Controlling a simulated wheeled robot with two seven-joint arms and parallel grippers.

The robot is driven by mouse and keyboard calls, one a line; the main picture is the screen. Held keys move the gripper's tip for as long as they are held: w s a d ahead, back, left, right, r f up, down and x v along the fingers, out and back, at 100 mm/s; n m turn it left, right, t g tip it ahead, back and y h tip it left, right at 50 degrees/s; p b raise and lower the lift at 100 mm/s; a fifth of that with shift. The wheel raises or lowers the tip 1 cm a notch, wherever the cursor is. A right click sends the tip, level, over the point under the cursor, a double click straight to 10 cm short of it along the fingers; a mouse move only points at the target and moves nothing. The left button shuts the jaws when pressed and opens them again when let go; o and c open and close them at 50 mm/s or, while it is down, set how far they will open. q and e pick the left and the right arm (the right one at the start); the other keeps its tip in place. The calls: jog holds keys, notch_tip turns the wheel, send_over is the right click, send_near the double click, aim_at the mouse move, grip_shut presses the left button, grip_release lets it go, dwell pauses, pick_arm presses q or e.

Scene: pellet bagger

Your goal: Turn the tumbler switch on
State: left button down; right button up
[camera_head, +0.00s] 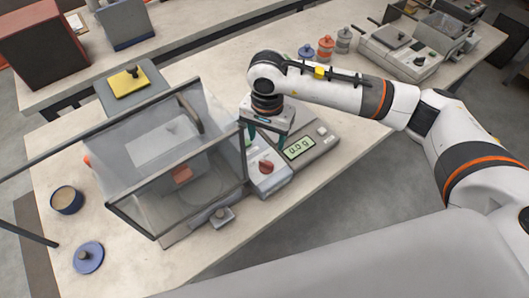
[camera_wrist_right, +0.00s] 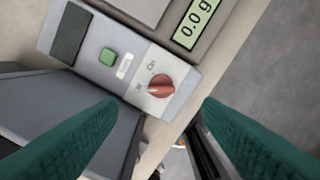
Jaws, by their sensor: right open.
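The switch is a red rotary knob (camera_head: 266,166) on a light grey control panel beside the clear box. In the right wrist view the knob (camera_wrist_right: 161,86) shows a paler ridge pointing left, towards a small unreadable mark, not at the "On" label (camera_wrist_right: 151,66). A green button (camera_wrist_right: 108,56) and a small white label sit on the same panel. My right gripper (camera_head: 267,134) is above the panel with its teal fingers apart, pointing down. My left gripper is not in view.
A clear-walled box (camera_head: 150,150) with a dark frame stands close left of the panel. A scale display (camera_head: 299,147) reading 0.0 g is just right of the knob. A blue lid (camera_head: 88,257) and round container (camera_head: 66,200) lie at the table's left.

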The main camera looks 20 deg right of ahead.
aim_at(266, 165)
notch_tip(266, 165, down, 9)
jog(key=shift+s+r+p, duration=0.1)
jog(key=shift+r+p, duration=0.05)
jog(key=shift+p, duration=1)
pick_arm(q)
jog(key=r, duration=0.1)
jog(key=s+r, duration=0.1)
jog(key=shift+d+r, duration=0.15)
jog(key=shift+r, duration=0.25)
pick_arm(e)
jog(key=shift+f, duration=0.4)
jog(key=shift+c, duration=0.2)
jog(key=c, duration=1)
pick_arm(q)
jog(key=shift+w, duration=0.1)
pick_arm(e)
jog(key=shift+o, duration=0.2)
